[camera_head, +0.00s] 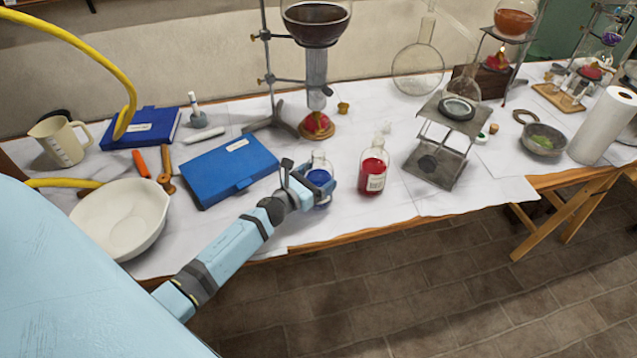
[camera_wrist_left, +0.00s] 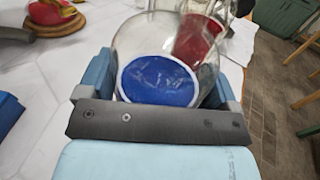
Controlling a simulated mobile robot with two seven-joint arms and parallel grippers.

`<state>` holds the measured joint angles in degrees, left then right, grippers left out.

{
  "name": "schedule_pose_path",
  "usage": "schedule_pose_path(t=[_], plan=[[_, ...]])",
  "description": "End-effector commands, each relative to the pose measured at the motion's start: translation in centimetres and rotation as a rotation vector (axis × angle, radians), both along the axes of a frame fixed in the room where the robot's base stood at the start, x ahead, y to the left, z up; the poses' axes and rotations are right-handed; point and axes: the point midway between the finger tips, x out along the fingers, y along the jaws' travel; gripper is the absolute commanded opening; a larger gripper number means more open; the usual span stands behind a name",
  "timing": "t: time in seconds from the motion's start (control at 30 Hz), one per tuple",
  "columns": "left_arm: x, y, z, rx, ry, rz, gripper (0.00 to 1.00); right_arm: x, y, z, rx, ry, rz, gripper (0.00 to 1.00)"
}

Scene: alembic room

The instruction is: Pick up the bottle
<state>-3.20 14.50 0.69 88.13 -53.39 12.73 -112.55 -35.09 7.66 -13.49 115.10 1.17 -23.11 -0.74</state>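A clear round glass bottle with blue liquid (camera_head: 319,177) stands near the front edge of the table. My left gripper (camera_head: 308,181) is at this bottle, with one finger on each side of it. In the left wrist view the blue liquid (camera_wrist_left: 158,80) shows between the widely spread fingers of the left gripper (camera_wrist_left: 160,85). The glass comes right up to both fingers, but I cannot tell whether they press on it. A bottle with red liquid and a label (camera_head: 373,170) stands just to the right. My right gripper is not in view.
A blue box (camera_head: 228,168) and a white bowl (camera_head: 120,222) lie left of the bottle. A burner stand (camera_head: 316,125) rises behind it. A metal stand with a flask (camera_head: 437,162) is to the right. The table's front edge (camera_head: 350,238) is close.

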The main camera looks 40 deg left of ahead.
Motion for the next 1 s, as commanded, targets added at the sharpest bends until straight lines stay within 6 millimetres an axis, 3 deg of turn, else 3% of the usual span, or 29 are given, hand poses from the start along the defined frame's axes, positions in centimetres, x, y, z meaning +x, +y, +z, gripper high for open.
schedule_pose_path(t=[0.03, 0.17, 0.2, 0.67, 1.0], plan=[[0.0, 0.0, 0.0, 0.000, 0.000, 0.000, 0.68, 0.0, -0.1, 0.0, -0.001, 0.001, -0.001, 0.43], [0.0, 0.0, 0.0, 0.000, 0.000, 0.000, 0.38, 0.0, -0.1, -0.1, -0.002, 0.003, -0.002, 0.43], [0.0, 0.0, 0.2, -0.001, -0.003, 0.000, 0.35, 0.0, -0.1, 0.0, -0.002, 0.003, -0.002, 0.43], [0.0, 0.1, 0.7, 0.001, -0.003, 0.000, 0.35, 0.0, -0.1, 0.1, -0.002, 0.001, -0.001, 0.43], [0.0, 0.1, 3.2, 0.003, -0.005, -0.001, 0.35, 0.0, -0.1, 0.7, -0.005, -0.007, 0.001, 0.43]])
